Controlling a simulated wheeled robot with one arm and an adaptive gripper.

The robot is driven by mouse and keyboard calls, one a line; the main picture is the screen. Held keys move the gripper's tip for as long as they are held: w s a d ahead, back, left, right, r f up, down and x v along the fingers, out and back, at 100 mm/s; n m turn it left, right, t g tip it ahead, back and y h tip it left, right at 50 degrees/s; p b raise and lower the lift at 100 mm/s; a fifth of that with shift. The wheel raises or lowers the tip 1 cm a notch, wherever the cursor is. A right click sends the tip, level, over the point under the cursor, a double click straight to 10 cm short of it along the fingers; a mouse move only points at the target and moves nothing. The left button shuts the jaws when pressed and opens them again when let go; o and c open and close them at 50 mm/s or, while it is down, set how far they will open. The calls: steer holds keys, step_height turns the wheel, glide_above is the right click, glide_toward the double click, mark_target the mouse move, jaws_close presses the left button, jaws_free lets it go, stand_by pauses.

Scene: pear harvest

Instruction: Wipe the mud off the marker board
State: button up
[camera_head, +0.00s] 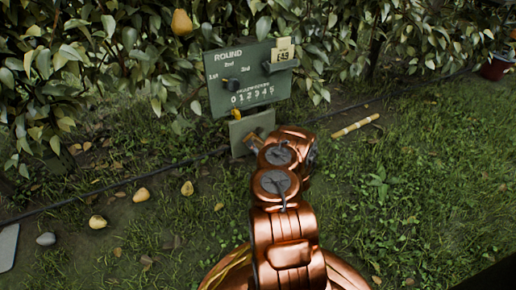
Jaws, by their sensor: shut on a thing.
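A green board (225,97) with "ROUND", 1st, 2nd, 3rd and a row of digits stands upright in front of the hedge. A smaller plain green-grey board (240,131) is below it, partly behind my arm. Which one is the marker board, and where the mud is, I cannot tell. My gripper (260,144) is at the lower board's right side, mostly hidden by my copper arm. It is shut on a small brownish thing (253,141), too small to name. It looks close to the lower board; contact cannot be told.
A pear (181,22) hangs in the hedge at upper left. Several yellow pears (141,194) and a grey stone (46,239) lie on the ground at left. A yellow stick (355,126) lies right of the boards. A dark hose (120,184) crosses the ground.

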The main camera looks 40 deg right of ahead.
steer(key=shift+b+x, duration=0.65)
steer(key=shift+x, duration=0.3)
steer(key=shift+d, duration=0.1)
